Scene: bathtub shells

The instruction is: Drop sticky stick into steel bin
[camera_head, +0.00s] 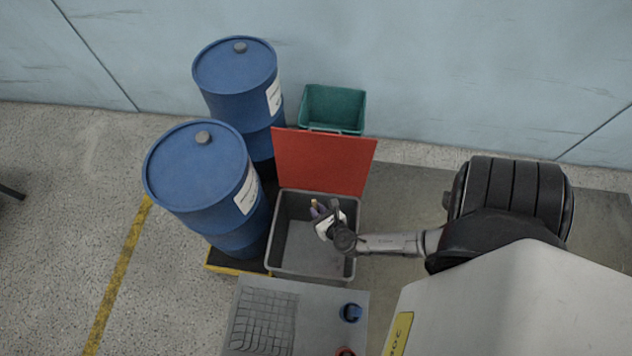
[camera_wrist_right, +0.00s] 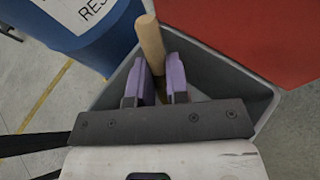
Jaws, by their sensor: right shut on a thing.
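The grey steel bin (camera_head: 280,215) stands open on the floor with its red lid (camera_head: 325,160) raised at the back. My right gripper (camera_head: 319,211) is over the bin's opening. In the right wrist view, the gripper (camera_wrist_right: 162,78) has its purple fingers shut on a tan wooden stick (camera_wrist_right: 150,42), which points out beyond the fingertips. The bin's grey wall (camera_wrist_right: 210,68) shows behind and below the stick. The stick's lower end is hidden by the gripper. My left gripper is not in view.
Two blue drums (camera_head: 195,175) (camera_head: 236,75) stand left of the bin. A green tub (camera_head: 333,108) is behind the raised lid. A grey table with a wire rack (camera_head: 265,322) and a blue cup-like thing (camera_head: 350,312) is in front of the bin.

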